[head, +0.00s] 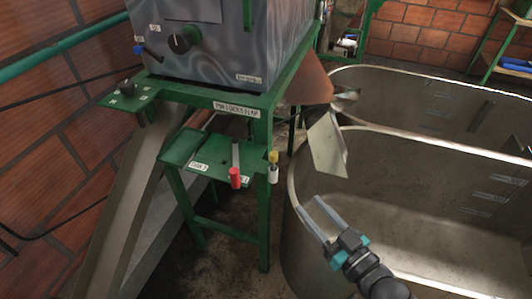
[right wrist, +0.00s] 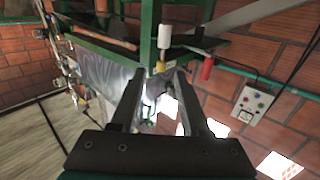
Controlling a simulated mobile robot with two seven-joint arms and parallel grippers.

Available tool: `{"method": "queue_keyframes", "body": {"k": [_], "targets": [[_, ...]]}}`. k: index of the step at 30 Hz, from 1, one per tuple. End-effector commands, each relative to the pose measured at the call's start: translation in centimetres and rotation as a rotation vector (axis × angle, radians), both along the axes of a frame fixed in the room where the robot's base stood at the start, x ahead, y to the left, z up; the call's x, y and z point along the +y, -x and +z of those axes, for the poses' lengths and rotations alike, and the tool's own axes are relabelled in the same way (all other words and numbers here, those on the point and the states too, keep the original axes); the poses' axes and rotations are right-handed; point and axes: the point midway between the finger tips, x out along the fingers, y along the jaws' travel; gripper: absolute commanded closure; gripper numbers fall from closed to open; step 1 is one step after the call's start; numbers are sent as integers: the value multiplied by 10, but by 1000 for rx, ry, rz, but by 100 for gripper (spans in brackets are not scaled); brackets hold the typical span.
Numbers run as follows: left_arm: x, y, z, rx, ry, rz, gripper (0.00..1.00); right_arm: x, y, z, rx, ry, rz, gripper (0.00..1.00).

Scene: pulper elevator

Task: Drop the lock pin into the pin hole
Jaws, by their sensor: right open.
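A small upright piece with a yellow top and a white lower part (head: 273,172), possibly the lock pin, is at the right front corner of a green stand (head: 205,155). A red-handled lever (head: 235,178) is just left of it. In the right wrist view the white part (right wrist: 164,37), yellow end (right wrist: 160,67) and red handle (right wrist: 207,68) show near the top. My right gripper (head: 309,204) is open and empty, below and right of the yellow-and-white piece, apart from it. I cannot make out the pin hole. My left gripper is not in view.
A grey metal machine (head: 215,45) stands on a green frame behind the stand. A tilted metal flap (head: 327,146) hangs right of it. Large metal tubs (head: 420,200) fill the right side. A sloping chute (head: 140,215) runs down at left, beside a brick wall (head: 45,130).

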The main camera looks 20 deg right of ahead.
Motion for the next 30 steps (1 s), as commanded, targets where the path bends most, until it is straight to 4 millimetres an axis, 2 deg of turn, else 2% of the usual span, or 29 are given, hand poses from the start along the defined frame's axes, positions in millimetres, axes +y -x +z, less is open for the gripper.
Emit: {"method": "queue_keyframes", "body": {"k": [1,5,21,30], "targets": [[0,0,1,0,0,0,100,1,-1,6,-11,-4,5,54],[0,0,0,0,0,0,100,5,-11,9,-22,-8,7,54],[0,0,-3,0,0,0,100,28,-87,8,-19,-7,6,54],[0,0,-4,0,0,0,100,34,-102,8,-18,-6,6,54]]}}
